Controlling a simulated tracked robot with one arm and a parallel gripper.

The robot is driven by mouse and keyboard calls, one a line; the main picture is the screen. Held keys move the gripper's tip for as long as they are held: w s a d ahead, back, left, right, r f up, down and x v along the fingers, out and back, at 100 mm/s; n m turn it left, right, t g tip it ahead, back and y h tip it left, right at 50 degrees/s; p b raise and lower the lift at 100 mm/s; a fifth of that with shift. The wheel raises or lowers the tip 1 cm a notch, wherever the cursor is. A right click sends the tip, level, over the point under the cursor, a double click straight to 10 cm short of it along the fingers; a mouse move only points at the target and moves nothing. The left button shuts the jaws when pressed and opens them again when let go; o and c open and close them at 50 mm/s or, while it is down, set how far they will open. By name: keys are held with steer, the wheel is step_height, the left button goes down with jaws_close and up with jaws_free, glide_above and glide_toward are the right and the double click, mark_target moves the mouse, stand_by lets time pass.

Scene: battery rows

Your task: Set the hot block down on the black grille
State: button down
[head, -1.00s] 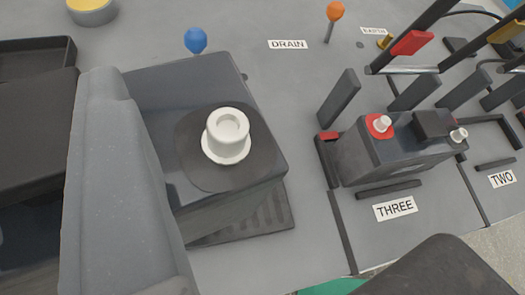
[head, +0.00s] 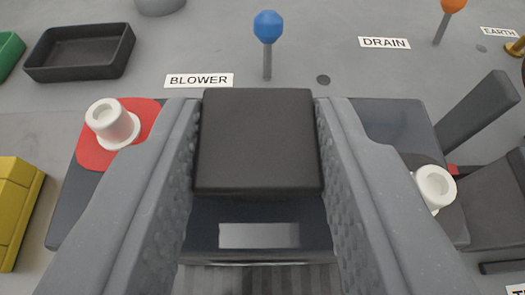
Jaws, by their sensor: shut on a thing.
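The held block is a dark grey battery with a raised black top piece (head: 260,140). A white post with a red disc (head: 112,124) is at its left end and a white post (head: 436,188) at its right end. My gripper (head: 258,170) is shut on the black top piece, one ridged finger on each side. The ribbed black grille (head: 260,280) shows at the bottom, below the block's near face. Most of it is hidden under the block. I cannot tell whether the block touches it.
Behind the block stand a blue-topped pin (head: 268,40), a BLOWER label (head: 198,80) and a DRAIN label (head: 384,43). An empty black tray (head: 80,52) is at the back left. A yellow block (head: 14,205) is at the left edge.

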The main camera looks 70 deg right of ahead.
mark_target(257, 259)
steer(key=shift+f+b, duration=0.3)
steer(key=shift+f, duration=1.6)
steer(key=c, duration=1)
jaws_free()
steer(key=shift+f, duration=0.1)
steer(key=shift+s+a+r, duration=0.15)
steer(key=shift+a+r, duration=0.15)
steer(key=shift+a, duration=0.2)
steer(key=p+v, duration=0.1)
steer(key=v, duration=0.9)
steer(key=shift+s+a, duration=0.2)
steer(key=shift+a, duration=0.2)
